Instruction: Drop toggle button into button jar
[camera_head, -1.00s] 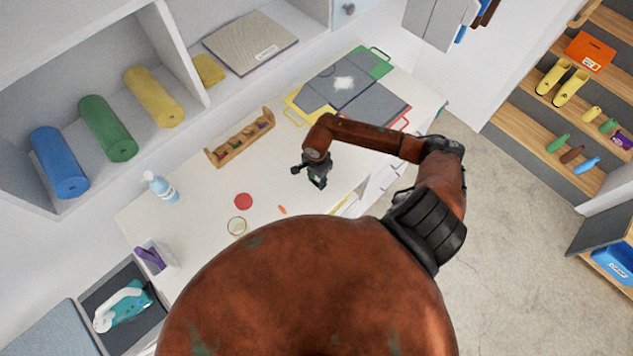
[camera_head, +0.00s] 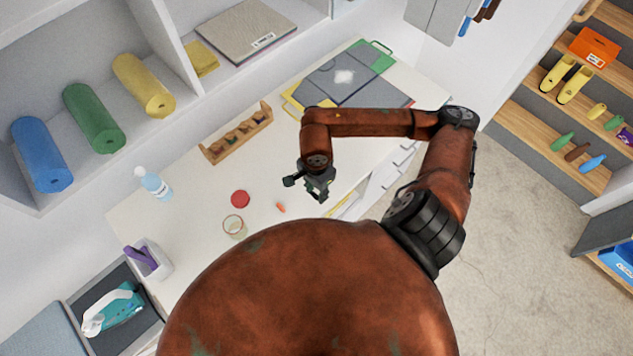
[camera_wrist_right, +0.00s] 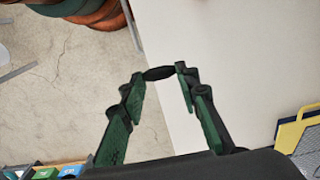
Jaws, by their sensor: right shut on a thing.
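My right gripper (camera_head: 321,196) is above the white table, to the right of the jar in the head view. In the right wrist view its fingertips (camera_wrist_right: 160,74) are closed on a dark, elongated oval piece, the toggle button (camera_wrist_right: 159,73). The button is held crosswise between the tips, clear of the table. The clear glass button jar (camera_head: 234,227) stands open on the table near its front edge. A round red lid (camera_head: 240,199) lies just behind it. My left gripper is not in view.
A small orange piece (camera_head: 281,208) lies between the jar and my right gripper. A wooden rack (camera_head: 236,134) stands behind, a bottle (camera_head: 153,183) at left, and a white holder with a purple item (camera_head: 149,258) nearer. Grey mats (camera_head: 340,80) lie at the back right.

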